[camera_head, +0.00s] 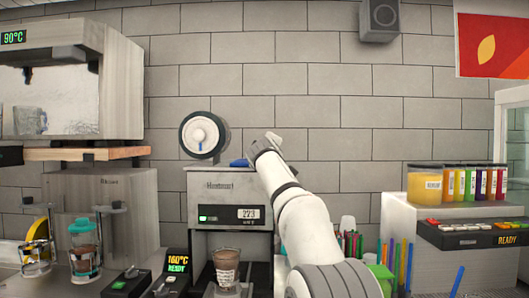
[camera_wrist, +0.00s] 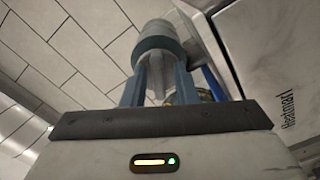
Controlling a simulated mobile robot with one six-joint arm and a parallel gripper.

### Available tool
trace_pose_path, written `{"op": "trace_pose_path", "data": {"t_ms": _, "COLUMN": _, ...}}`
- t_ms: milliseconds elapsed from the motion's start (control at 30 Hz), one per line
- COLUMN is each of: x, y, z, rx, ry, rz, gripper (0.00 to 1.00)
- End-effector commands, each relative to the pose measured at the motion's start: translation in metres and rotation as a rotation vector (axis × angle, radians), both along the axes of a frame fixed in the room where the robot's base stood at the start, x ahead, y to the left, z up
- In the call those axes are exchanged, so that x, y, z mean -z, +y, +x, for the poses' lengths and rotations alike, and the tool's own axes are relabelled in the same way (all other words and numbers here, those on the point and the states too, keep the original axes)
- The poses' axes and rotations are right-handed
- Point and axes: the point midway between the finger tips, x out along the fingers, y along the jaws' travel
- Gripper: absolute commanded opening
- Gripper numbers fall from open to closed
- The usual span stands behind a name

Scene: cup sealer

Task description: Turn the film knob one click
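A blue part (camera_head: 238,163) lies on the sealer's top between wheel and gripper; it also shows in the wrist view (camera_wrist: 213,82). A filled cup (camera_head: 226,266) stands in the sealer's opening. Pens and a rack of coloured containers (camera_head: 455,184) are at the right.

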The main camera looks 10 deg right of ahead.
Motion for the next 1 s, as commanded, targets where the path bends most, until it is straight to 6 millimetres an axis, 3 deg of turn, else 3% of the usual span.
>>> {"op": "trace_pose_path", "data": {"t_ms": 367, "x": -0.001, "y": 0.001, "z": -0.004, "rx": -0.001, "ry": -0.004, "rz": -0.001, "gripper": 0.34}}
{"op": "trace_pose_path", "data": {"t_ms": 800, "x": 0.001, "y": 0.013, "z": -0.062, "rx": -0.002, "ry": -0.005, "rz": -0.001, "gripper": 0.34}}
{"op": "trace_pose_path", "data": {"t_ms": 1000, "x": -0.001, "y": 0.016, "z": -0.076, "rx": -0.001, "ry": -0.003, "rz": -0.001, "gripper": 0.34}}
